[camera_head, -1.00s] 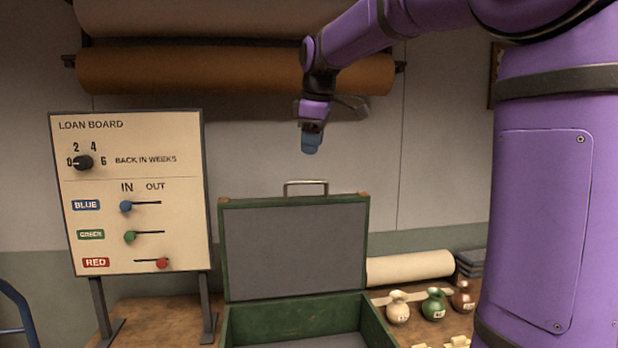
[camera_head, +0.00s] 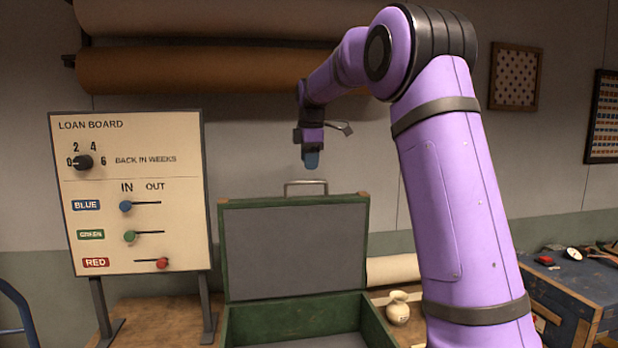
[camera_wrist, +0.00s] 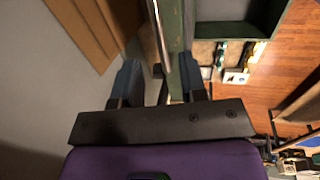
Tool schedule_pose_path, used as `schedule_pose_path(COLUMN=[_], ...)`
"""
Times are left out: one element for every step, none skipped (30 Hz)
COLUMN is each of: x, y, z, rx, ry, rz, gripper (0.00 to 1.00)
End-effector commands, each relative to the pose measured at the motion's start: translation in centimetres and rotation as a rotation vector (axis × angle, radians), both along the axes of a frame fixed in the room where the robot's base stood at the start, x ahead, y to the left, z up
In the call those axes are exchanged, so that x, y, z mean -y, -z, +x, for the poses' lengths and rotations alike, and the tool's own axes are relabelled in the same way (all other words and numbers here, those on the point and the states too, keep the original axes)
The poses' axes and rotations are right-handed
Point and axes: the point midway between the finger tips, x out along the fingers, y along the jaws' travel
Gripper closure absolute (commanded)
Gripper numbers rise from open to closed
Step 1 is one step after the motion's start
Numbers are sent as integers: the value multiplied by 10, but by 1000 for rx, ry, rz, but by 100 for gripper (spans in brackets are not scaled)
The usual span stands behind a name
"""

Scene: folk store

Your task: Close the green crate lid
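The green crate (camera_head: 300,319) stands on the table with its lid (camera_head: 293,252) raised upright, grey lining facing me. A metal handle (camera_head: 305,184) sits on the lid's top edge. My gripper (camera_head: 311,161) points down just above the handle, apart from it in the head view. In the wrist view my gripper (camera_wrist: 158,72) has its two blue fingers spread with nothing held. The lid's green edge (camera_wrist: 175,30) and the handle (camera_wrist: 160,38) lie below and between the fingers there. How far below cannot be told.
The loan board (camera_head: 140,190) stands left of the crate. A cream vase (camera_head: 397,308) and a paper roll (camera_head: 393,269) are to the right, partly hidden by my arm. Large rolls (camera_head: 200,72) hang on the wall behind. A blue chest (camera_head: 575,290) is at far right.

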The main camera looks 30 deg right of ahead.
Motion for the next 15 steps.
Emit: schedule_pose_path(x=[1,1,1,2,2,3,3,3,3,3,4,4,4,4,4], y=[10,14,21,25,29,34,37,40,43,45,47,48,49,50,50], z=[2,3,4,5,5,7,7,8,9,9,9,10,10,10,10], rx=[-3,-2,-2,-2,-2,-2,-1,-1,-1,-1,-1,0,1,1,1], ry=[0,0,0,0,1,1,1,1,1,1,1,1,1,1,1], rz=[1,1,1,1,1,1,1,1,1,1,1,1,1,1,1], gripper=[61,61,61,61,61,61,61,61,61,61,61,61,61,61,61])
